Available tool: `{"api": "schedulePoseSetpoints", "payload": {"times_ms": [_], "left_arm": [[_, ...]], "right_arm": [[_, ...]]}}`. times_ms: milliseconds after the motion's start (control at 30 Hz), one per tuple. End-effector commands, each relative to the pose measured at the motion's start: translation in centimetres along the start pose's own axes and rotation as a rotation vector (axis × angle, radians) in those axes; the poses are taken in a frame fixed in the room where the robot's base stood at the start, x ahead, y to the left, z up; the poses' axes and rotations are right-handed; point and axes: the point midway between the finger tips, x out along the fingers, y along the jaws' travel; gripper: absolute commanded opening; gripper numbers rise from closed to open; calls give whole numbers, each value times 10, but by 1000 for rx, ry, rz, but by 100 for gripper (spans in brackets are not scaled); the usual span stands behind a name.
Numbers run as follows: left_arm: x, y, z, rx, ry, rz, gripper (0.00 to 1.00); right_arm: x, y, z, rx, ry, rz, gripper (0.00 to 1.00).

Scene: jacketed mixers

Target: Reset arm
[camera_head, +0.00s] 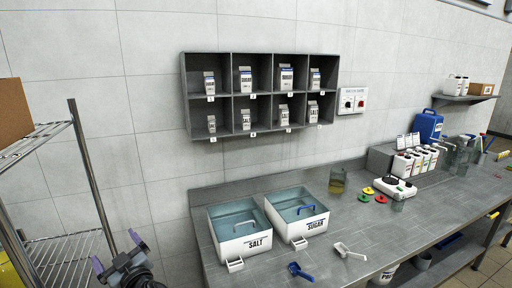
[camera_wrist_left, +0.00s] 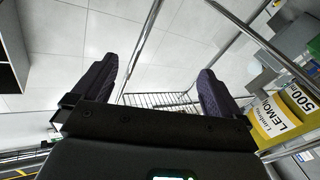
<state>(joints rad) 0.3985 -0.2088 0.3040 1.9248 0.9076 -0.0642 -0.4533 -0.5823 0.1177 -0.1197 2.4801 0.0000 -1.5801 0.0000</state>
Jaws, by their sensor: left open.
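My left gripper (camera_head: 118,254) is at the lower left of the head view, between the wire shelf rack and the steel counter. It is open and its jaws hold nothing. In the left wrist view its two dark fingers (camera_wrist_left: 157,85) stand wide apart, with the wall and a wire shelf beyond them. My right gripper is in neither view.
The wire rack (camera_head: 70,190) stands close at the left. The steel counter (camera_head: 335,222) bears the salt bin (camera_head: 258,243), the sugar bin (camera_head: 318,226) and scoops. A cubby shelf (camera_head: 232,130) hangs above. A yellow-labelled container (camera_wrist_left: 285,120) is right in the wrist view.

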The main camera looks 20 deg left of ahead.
Motion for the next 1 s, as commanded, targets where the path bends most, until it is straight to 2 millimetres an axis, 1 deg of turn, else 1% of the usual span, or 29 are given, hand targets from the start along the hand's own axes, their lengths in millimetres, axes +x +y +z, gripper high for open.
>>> {"api": "schedulePoseSetpoints", "payload": {"times_ms": [33,67,100,167,200,267,300,367,400,467,500,533,567,600,667,700,767,833,867,900,967,1000], "left_arm": [[-11,9,17,29,-49,134,100],[-21,17,27,46,-87,215,100],[-36,26,42,75,-145,321,100],[-66,35,67,131,-247,470,100],[-90,38,85,178,-323,564,100],[-128,36,111,256,-440,687,100],[-154,30,127,310,-515,754,100],[-192,17,149,398,-629,842,100],[-217,5,162,457,-703,890,100],[-252,-17,178,549,-810,951,100],[-273,-32,186,611,-875,984,100],[-288,-44,192,655,-922,1004,100],[-302,-57,196,699,-966,1022,100],[-320,-73,200,755,-1021,1041,100],[-343,-98,204,839,-1096,1065,100],[-357,-115,205,894,-1144,1077,100],[-376,-140,205,975,-1210,1089,100],[-396,-169,202,1073,-1282,1099,100],[-393,-163,184,1070,-1280,1097,100],[-390,-156,170,1062,-1274,1097,100],[-388,-151,155,1060,-1274,1097,100],[-387,-148,144,1060,-1274,1096,100]], "right_arm": [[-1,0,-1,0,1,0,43],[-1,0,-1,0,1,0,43],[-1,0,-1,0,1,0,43],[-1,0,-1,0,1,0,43],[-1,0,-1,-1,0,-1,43],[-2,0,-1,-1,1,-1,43],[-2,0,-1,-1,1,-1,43],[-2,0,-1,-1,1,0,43],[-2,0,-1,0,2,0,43],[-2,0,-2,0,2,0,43],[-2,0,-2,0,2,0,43],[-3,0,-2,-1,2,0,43],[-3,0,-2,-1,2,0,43],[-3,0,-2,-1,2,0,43],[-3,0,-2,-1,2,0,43],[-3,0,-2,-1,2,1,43],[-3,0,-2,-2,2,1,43],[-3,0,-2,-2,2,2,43],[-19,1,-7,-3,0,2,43],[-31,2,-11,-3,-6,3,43],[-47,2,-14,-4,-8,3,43],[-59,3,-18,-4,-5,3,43]]}}
